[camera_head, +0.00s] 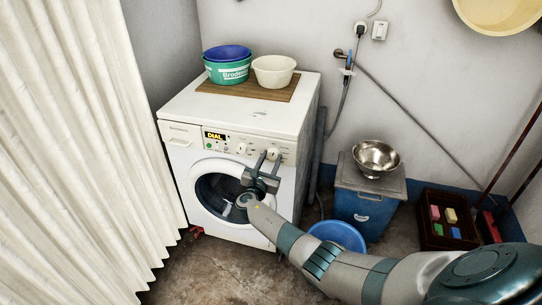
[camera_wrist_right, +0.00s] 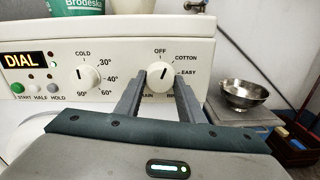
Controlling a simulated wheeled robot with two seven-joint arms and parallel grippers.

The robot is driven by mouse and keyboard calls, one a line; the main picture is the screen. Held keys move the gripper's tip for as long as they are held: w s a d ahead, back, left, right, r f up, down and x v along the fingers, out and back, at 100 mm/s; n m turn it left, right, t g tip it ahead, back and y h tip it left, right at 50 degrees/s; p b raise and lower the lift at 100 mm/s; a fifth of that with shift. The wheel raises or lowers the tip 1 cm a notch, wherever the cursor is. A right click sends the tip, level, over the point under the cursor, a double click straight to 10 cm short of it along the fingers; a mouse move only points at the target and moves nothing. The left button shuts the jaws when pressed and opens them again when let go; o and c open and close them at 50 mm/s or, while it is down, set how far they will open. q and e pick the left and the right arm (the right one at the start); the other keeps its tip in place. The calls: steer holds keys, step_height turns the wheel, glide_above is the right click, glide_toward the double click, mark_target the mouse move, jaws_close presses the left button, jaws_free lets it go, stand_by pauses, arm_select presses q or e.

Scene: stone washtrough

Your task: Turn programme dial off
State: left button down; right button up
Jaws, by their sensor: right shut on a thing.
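The white washing machine (camera_head: 235,125) stands against the back wall, with a control panel across its upper front. The programme dial (camera_wrist_right: 160,74) is a white round knob at the right of the panel, with OFF printed above it and COTTON and EASY to its right. Lower labels are partly hidden by the fingers. I cannot tell for sure which label its pointer faces. My right gripper (camera_head: 267,156) reaches the panel from below and is shut on the dial, one finger on each side. My left gripper is not in view.
A temperature dial (camera_wrist_right: 89,76) and several buttons lie left of it, beside a lit display (camera_wrist_right: 24,60) reading DIAL. Tubs (camera_head: 273,72) stand on top of the machine. A blue bin (camera_head: 362,206) with a steel bowl (camera_head: 376,157) stands right; a pleated curtain (camera_head: 75,140) hangs left.

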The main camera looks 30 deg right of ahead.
steer(key=n+p, duration=0.1)
steer(key=n, duration=0.2)
steer(key=shift+n+p, duration=0.3)
steer(key=shift+p, duration=0.1)
steer(key=shift+f+n, duration=0.1)
steer(key=shift+n, duration=0.3)
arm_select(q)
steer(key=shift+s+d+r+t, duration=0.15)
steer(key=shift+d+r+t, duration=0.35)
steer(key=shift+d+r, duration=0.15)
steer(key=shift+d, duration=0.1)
arm_select(e)
steer(key=o, duration=1)
steer(key=shift+o, duration=0.2)
steer(key=shift+s+a, duration=0.15)
